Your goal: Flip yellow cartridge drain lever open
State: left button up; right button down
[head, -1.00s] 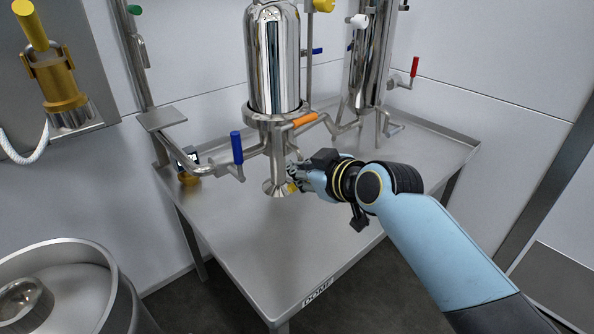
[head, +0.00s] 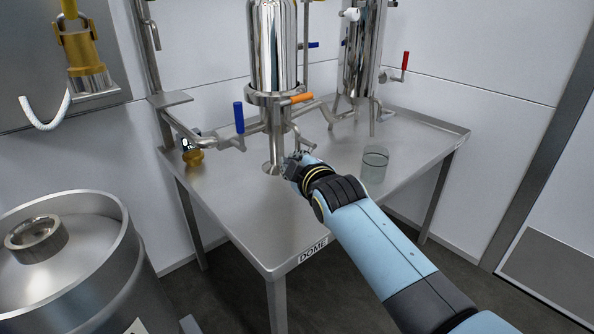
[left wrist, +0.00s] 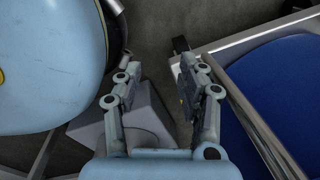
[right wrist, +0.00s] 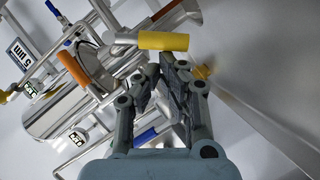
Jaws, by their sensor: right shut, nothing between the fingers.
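The yellow drain lever (right wrist: 163,41) shows in the right wrist view as a short yellow handle just beyond my fingertips. My right gripper (right wrist: 167,60) is shut and empty, its tips close to the lever's underside in the picture; I cannot tell if they touch. In the head view my right gripper (head: 291,162) is beside the drain outlet (head: 271,160) under the shiny upright cartridge vessel (head: 273,50), and the yellow lever is hidden there. My left gripper (left wrist: 160,75) is open and empty, away from the vessel, seen only in the left wrist view.
An orange lever (head: 301,98) and a blue lever (head: 239,117) are near the vessel bottom. A red lever (head: 405,60) is on the second vessel (head: 358,60). A glass beaker (head: 375,165) stands on the steel table (head: 240,205), whose front is clear. A large drum (head: 85,250) stands left.

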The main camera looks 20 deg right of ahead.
jog(key=f+n+b, duration=0.1)
jog(key=b, duration=0.2)
jog(key=f+n+t+h+b, duration=0.1)
jog(key=shift+w+d+f+n+b, duration=0.1)
jog(key=shift+d+f+n+b, duration=0.2)
jog(key=shift+f, duration=0.05)
jog(key=n+b, duration=0.1)
jog(key=d+n+t+b, duration=0.1)
jog(key=b, duration=0.1)
jog(key=shift+w+f, duration=0.2)
jog(key=shift+f, duration=0.2)
pick_arm(q)
jog(key=w+d+r+t, duration=0.1)
jog(key=w+d+r, duration=0.1)
jog(key=w+r, duration=0.4)
jog(key=w+d+r+t+h+b, duration=0.1)
jog(key=w+d+r, duration=0.2)
jog(key=w+r, duration=0.3)
jog(key=shift+d+r+t, duration=0.3)
jog(key=shift+r, duration=2)
pick_arm(e)
jog(key=shift+w+d, duration=0.1)
jog(key=shift+d, duration=0.1)
